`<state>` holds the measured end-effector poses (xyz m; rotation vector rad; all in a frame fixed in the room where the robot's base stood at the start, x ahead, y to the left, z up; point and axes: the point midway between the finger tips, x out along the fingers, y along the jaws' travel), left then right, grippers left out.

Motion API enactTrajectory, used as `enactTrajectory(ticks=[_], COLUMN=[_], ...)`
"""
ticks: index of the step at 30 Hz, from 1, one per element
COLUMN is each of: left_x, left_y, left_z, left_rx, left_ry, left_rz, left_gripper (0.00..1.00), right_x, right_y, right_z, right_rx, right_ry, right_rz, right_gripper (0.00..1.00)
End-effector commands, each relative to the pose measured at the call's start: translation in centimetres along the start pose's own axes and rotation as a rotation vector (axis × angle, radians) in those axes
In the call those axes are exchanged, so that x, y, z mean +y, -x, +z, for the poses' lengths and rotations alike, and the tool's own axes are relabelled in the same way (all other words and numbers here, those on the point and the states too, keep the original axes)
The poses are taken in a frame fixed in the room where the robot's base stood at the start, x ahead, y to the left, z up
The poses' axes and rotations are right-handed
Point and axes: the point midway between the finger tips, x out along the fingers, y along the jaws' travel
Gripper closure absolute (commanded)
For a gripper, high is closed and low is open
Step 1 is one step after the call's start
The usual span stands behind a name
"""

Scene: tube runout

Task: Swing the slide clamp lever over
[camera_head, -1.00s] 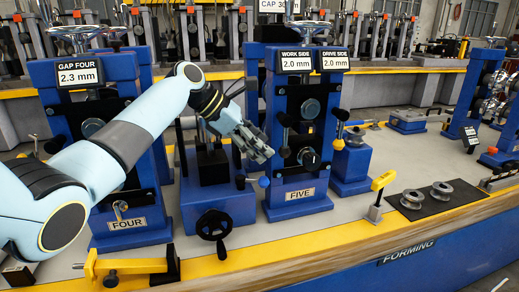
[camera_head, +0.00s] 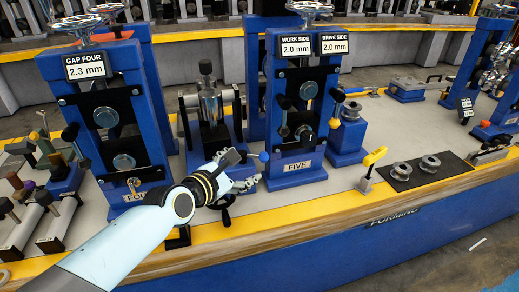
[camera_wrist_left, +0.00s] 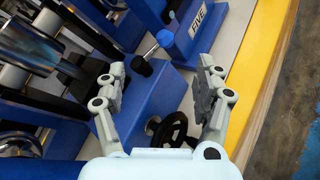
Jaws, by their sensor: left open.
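A short lever with a blue ball knob (camera_head: 264,157) is beside the FIVE stand. In the left wrist view its ball (camera_wrist_left: 165,38) sits at the end of a thin rod that rises from a black hub (camera_wrist_left: 142,66) on a blue block (camera_wrist_left: 148,98). I take this for the slide clamp lever. My left gripper (camera_head: 249,168) is open and empty, just short of the lever in the head view. In the left wrist view its fingers (camera_wrist_left: 160,72) stand on either side of the block, with the ball beyond the tips. I see no contact. My right gripper is not in view.
A black handwheel (camera_wrist_left: 170,128) is at the block's front, close under my fingers. The FIVE stand (camera_head: 297,182) and FOUR stand (camera_head: 112,135) rise on both sides. A yellow-handled lever (camera_head: 374,157) is on the right. The yellow bench edge (camera_head: 330,205) is clear.

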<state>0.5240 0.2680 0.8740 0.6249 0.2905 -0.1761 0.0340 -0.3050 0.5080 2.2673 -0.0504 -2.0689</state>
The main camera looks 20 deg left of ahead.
Motion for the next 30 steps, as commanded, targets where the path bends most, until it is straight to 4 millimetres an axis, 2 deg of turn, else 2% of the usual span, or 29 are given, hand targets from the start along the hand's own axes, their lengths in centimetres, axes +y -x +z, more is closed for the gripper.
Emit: enactTrajectory(ticks=[9,15,21,28,30], left_x=[-0.2,-0.2,0.0,0.0,0.0], left_y=[-6.0,-9.2,-10.4,-10.5,-10.5], left_z=[-0.3,-0.3,-0.1,0.0,0.0], left_rx=[-0.002,-0.001,-0.001,-0.001,-0.001], left_ry=[0.001,0.001,0.001,0.000,0.000], left_rz=[0.001,0.000,0.000,0.000,0.000], left_gripper=[0.31,0.31,0.31,0.31,0.37], right_x=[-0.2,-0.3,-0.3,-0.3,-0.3], right_y=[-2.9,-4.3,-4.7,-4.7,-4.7], right_z=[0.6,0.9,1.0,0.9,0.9], right_rx=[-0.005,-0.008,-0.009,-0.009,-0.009], right_ry=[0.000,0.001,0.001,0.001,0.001], right_rz=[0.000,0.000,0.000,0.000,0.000], right_gripper=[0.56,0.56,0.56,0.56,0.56])
